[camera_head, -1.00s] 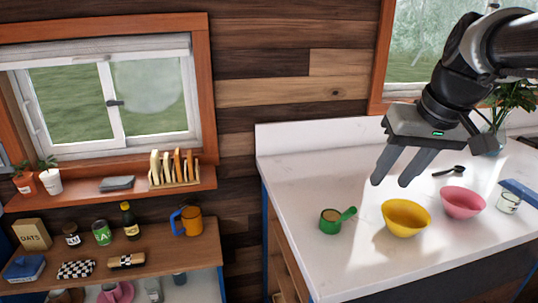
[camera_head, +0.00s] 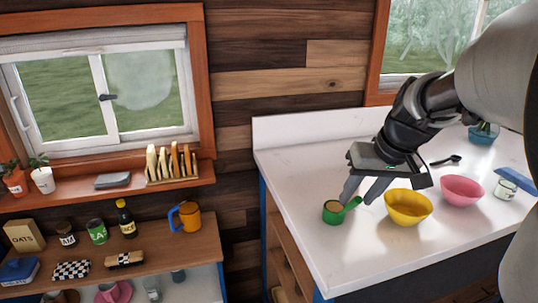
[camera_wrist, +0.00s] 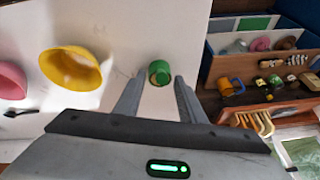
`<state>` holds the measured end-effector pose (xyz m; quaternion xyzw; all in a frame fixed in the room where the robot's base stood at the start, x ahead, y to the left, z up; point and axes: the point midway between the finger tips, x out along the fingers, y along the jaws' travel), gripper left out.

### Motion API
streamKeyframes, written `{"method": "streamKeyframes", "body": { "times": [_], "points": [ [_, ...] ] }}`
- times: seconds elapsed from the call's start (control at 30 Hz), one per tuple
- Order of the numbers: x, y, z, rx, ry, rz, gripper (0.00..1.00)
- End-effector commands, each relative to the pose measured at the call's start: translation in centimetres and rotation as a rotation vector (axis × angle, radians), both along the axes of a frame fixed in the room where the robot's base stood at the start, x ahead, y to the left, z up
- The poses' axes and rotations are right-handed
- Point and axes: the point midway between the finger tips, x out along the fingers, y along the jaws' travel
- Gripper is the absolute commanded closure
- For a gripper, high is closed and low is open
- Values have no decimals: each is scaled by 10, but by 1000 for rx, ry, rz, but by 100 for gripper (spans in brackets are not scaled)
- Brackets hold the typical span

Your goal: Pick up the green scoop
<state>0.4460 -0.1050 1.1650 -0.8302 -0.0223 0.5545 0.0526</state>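The green scoop (camera_head: 334,212) stands on the white counter near its left edge, with its handle pointing up and right. My gripper (camera_head: 360,193) is just above and behind the scoop, pointing down, with its fingers apart. In the wrist view the scoop (camera_wrist: 160,72) lies just beyond the fingertips, roughly centred between them. Whether a finger touches the handle cannot be told.
A yellow bowl (camera_head: 408,207) stands close to the right of the scoop. Beyond it are a pink bowl (camera_head: 461,190), a small white cup (camera_head: 505,189) and a black spoon (camera_head: 446,160). The counter's front (camera_head: 350,270) is clear. A wooden shelf (camera_head: 180,255) is at left.

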Motion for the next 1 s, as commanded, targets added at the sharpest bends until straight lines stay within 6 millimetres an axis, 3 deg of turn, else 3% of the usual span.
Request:
{"method": "streamKeyframes", "body": {
  "times": [0.4,0.7,0.9,1.0],
  "points": [
    [19,6,-46,0,2,-1,64],
    [21,6,-49,0,-1,0,64],
    [21,6,-49,0,-1,0,97],
    [21,6,-49,0,-1,-1,100]
  ]
}}
